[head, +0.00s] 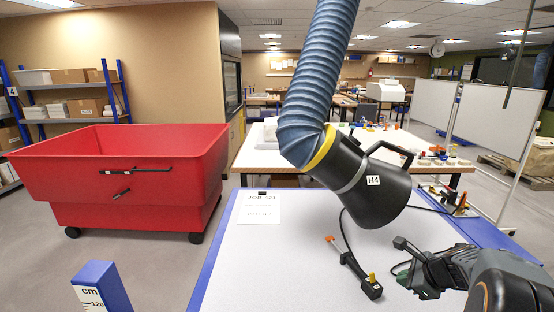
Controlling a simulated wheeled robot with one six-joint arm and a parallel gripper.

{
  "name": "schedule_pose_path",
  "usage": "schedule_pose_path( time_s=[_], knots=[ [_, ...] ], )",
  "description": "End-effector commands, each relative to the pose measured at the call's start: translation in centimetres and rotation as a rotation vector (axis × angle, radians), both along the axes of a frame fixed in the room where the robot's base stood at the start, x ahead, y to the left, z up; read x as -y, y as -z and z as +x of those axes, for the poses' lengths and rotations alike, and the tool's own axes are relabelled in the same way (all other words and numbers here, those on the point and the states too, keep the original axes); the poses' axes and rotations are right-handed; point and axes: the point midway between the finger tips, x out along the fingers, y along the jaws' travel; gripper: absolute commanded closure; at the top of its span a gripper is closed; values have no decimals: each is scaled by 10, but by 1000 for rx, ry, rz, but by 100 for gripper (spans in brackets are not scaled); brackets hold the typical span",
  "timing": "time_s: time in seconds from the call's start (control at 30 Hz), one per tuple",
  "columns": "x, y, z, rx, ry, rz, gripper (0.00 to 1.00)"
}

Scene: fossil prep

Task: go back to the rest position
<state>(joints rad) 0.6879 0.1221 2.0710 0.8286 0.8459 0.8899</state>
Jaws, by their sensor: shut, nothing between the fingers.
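My gripper (412,270) is at the lower right of the head view, low over the right part of the near white-topped table (280,275). It is shut and holds nothing. My arm reaches in from the lower right corner. A black tool (354,265) with an orange end and a yellow knob lies on the table, just left of my gripper and apart from it. A small green thing shows beside the gripper, partly hidden by it.
A black extraction hood (365,190) marked H4 hangs on a blue hose (318,80) over the table. A paper sheet (259,208) lies at the far left. A red wheeled bin (120,165) and a blue cm post (100,288) stand left. The table's middle is clear.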

Motion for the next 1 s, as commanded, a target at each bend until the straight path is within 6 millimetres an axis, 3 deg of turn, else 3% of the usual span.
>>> schedule_pose_path(
  time_s=[0.2, 0.3, 0.4, 0.7, 1.0],
  knots=[
    [-89, -13, -77, 10, -1065, -618, 100],
    [-117, -22, -104, 28, -1432, -825, 100],
    [-137, -31, -123, 51, -1655, -979, 100],
    [-181, -59, -140, 188, -1808, -1179, 100],
    [-183, -60, -140, 193, -1811, -1182, 100]
  ],
)
